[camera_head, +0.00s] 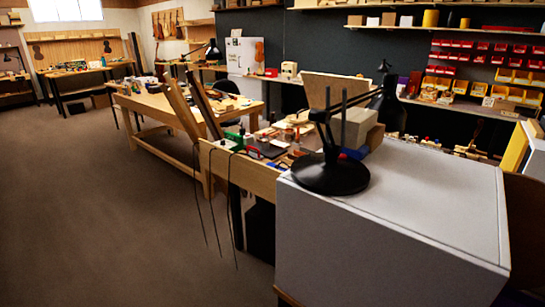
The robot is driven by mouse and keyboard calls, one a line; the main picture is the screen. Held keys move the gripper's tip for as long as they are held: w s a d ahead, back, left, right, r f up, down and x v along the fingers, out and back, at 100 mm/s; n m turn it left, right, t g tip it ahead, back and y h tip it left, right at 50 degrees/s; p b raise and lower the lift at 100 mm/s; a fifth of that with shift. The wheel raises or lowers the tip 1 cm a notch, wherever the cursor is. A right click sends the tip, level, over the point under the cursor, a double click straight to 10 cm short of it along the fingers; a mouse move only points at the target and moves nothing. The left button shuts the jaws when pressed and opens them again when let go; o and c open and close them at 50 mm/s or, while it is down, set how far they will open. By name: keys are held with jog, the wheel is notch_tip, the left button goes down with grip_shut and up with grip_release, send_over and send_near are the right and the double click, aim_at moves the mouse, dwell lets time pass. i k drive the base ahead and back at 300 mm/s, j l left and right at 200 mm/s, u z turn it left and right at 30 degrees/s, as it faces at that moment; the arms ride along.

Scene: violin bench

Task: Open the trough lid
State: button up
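I cannot pick out the trough or its lid with certainty. A large grey box (430,215) with a flat top fills the lower right, and a thin seam runs near its top edge; I cannot tell whether the top is a lid. A tilted pale wooden panel (345,88) shows behind the lamp, and what it belongs to is hidden. My gripper is not in view.
A black desk lamp (330,174) stands on the grey box's near left part. A cluttered workbench (243,171) adjoins it, with two long wooden boards (180,108) (203,103) rising at its left end. Open brown floor (85,210) lies to the left.

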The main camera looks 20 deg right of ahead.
aim_at(271, 165)
jog(key=i+j+z, duration=0.1)
jog(key=i+j, duration=0.4)
jog(key=i+j+z, duration=0.15)
jog(key=i+j, duration=0.35)
jog(key=i+j+z, duration=0.1)
jog(key=i+j, duration=0.35)
jog(key=j, duration=0.3)
jog(key=i+j+z, duration=0.1)
jog(key=i+j, duration=0.25)
jog(key=i+j+z, duration=0.1)
jog(key=i+j, duration=0.2)
jog(key=j, duration=0.15)
jog(key=i+j+z, duration=0.1)
jog(key=i+j, duration=0.2)
jog(key=j, duration=0.15)
jog(key=i+j+z, duration=0.1)
jog(key=i+j, duration=0.2)
jog(key=j, duration=0.15)
jog(key=i+j, duration=0.1)
jog(key=i, duration=0.2)
jog(key=i+j+z, duration=0.15)
jog(key=i, duration=0.15)
